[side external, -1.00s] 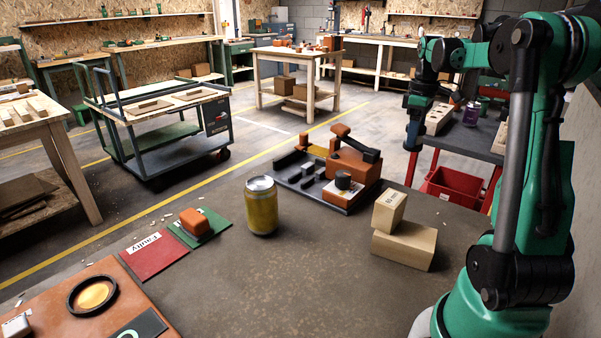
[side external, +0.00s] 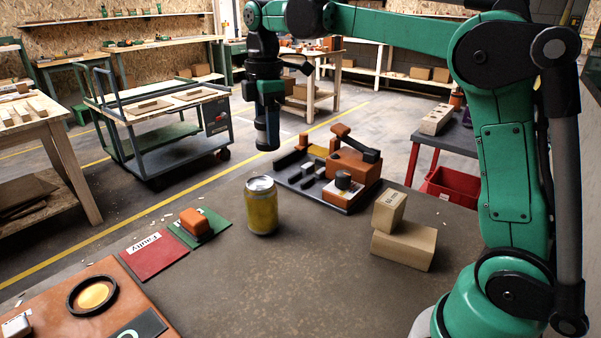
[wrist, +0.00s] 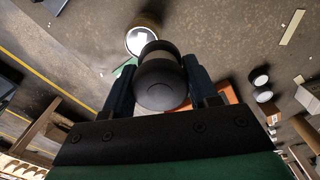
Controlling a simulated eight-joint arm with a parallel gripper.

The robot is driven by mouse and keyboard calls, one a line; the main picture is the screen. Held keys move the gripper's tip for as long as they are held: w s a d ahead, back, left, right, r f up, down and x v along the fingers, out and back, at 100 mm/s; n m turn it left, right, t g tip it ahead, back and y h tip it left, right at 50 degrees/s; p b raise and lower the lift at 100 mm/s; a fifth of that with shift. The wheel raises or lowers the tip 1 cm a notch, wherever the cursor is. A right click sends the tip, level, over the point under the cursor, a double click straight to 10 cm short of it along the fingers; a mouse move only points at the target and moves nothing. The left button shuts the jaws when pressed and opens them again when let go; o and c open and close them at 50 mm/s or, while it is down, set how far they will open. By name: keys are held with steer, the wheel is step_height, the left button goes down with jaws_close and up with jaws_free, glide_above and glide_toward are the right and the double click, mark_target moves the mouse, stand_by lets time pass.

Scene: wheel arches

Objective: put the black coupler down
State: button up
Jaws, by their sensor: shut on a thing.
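My gripper (side external: 268,138) is shut on the black coupler (wrist: 163,82), a dark rounded piece between the two fingers in the wrist view. In the side view the gripper points down and hangs in the air, above and behind the yellow can (side external: 262,208). The coupler is hard to tell from the dark fingers in the side view. A red mat marked "Faulty" (side external: 150,257) and a green mat (side external: 219,226) lie left of the can. An orange block (side external: 195,222) sits on the green mat.
A dark tray (side external: 350,208) with an orange machine (side external: 350,170) and several small parts stands behind the can. Two cardboard boxes (side external: 403,245) are stacked at the right. An orange board (side external: 60,303) with a black ring (side external: 92,295) lies front left. The front middle is clear.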

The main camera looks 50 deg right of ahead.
steer(key=a+n, duration=0.5)
steer(key=a, duration=0.9)
glide_above(224, 278)
step_height(224, 278, down, 16)
steer(key=shift+r, duration=0.1)
steer(key=shift+f, duration=2.1)
steer(key=o, duration=1.2)
steer(key=shift+f, duration=0.1)
steer(key=shift+o, duration=0.2)
